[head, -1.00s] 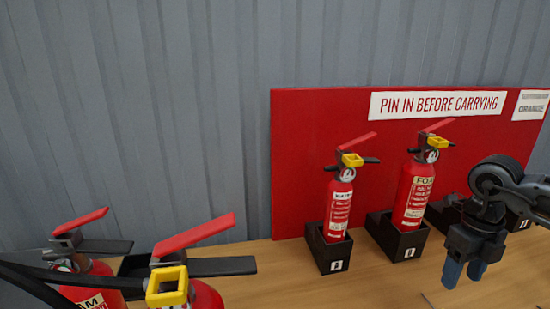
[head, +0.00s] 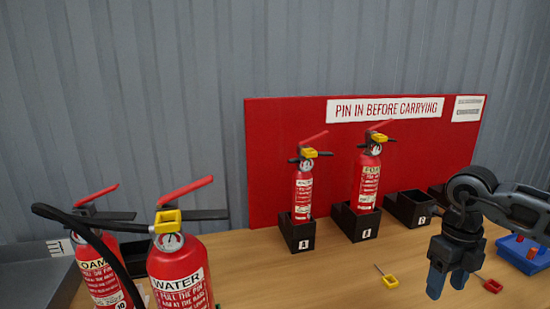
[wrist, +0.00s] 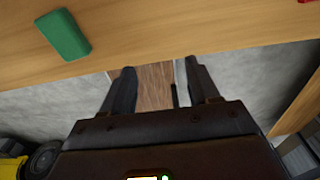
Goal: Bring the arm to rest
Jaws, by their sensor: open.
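My gripper (head: 449,283) hangs at the right of the head view with its blue fingertips pointing down, in front of the wooden bench. In the wrist view my gripper (wrist: 152,88) has its two dark fingers apart with nothing held between them. Two small red extinguishers, one on the left (head: 303,190) and one on the right (head: 368,185), stand upright in black holders before the red board. Each has a yellow piece at its handle.
A WATER extinguisher (head: 182,275) and a FOAM extinguisher (head: 98,270) stand at the near left. An empty black holder (head: 409,208), a yellow-ended pin (head: 390,281), a red-ended pin (head: 490,285) and a blue tray (head: 525,253) are on the right. A green block (wrist: 63,35) shows in the wrist view.

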